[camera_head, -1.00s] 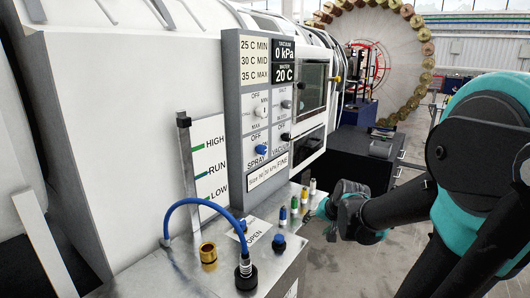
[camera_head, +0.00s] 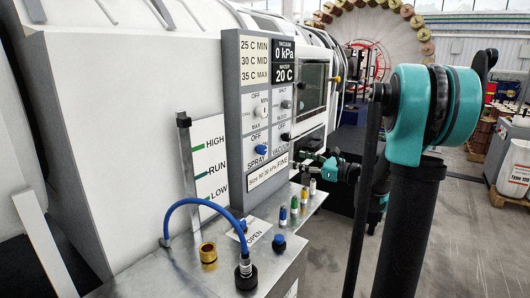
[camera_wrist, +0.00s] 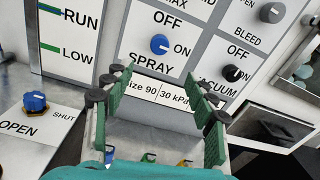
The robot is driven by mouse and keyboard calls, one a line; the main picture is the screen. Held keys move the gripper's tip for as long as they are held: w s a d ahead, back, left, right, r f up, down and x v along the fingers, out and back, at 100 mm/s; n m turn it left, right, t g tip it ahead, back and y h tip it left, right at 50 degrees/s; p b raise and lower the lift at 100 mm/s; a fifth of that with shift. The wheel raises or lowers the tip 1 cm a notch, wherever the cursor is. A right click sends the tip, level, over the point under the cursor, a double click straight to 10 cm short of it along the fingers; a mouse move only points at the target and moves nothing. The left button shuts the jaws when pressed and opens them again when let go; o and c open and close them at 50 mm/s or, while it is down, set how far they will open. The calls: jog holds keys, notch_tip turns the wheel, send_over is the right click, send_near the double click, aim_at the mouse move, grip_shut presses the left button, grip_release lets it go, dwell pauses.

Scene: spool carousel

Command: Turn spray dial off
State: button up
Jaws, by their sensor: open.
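The spray dial is a blue knob on the grey control panel, below the vacuum and water readouts, in the head view (camera_head: 261,149). It shows large in the wrist view (camera_wrist: 159,44), with OFF above it, ON to its right and SPRAY below. A pale mark shows on the knob, too small to read its setting surely. My gripper (camera_wrist: 158,92) is open and empty, its green-padded fingers spread below the dial in the wrist picture, apart from it. In the head view my gripper (camera_head: 314,160) is just right of the panel's lower edge.
The black vacuum dial (camera_wrist: 232,73) sits right of the spray dial. A blue OPEN/SHUT knob (camera_wrist: 35,102) is at left. Several coloured valves (camera_head: 294,205) stand on the metal ledge below. A blue hose (camera_head: 200,203) arches at the front.

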aim_at(264, 150)
jog(key=x, duration=1.6)
jog(key=shift+w+a, duration=0.15)
jog(key=shift+c, duration=0.2)
jog(key=c, duration=1.1)
